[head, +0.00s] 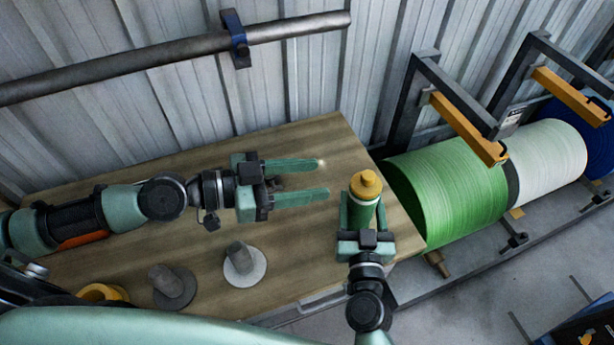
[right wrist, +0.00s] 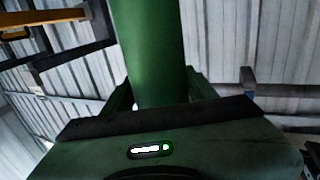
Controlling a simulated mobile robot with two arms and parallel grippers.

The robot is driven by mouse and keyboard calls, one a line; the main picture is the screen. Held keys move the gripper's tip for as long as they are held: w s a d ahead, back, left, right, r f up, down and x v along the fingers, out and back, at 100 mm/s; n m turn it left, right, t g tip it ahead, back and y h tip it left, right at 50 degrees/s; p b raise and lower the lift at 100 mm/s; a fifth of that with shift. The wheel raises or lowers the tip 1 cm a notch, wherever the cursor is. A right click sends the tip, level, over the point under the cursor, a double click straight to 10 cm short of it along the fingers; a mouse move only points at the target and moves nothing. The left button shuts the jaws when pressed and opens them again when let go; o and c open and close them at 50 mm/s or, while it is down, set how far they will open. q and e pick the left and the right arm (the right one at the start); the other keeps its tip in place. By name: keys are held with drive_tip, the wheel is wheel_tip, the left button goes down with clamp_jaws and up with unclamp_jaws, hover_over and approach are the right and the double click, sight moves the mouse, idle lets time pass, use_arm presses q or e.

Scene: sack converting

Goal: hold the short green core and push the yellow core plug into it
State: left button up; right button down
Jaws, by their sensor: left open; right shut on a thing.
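The short green core (head: 362,212) stands upright between the fingers of my right gripper (head: 362,203), which is shut on it at the right end of the table. In the right wrist view the green core (right wrist: 147,50) rises from between the fingers. The yellow core plug (head: 366,185) is at the top of the green core, its flange and knob showing. I cannot tell how deep it sits, and its top is out of the right wrist view. My left gripper (head: 324,178) is open and empty, its fingers pointing right, a little left of the plug.
On the wooden table (head: 300,145) stand a white-based plug (head: 244,264), a grey plug (head: 172,286) and a yellow ring-like piece (head: 102,293). Large green (head: 450,185) and white (head: 545,160) rolls on a rack stand right of the table. A corrugated wall is behind.

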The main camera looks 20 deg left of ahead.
idle(0.3)
drive_tip(key=shift+c, duration=2)
unclamp_jaws()
drive_tip(key=shift+s, duration=0.1)
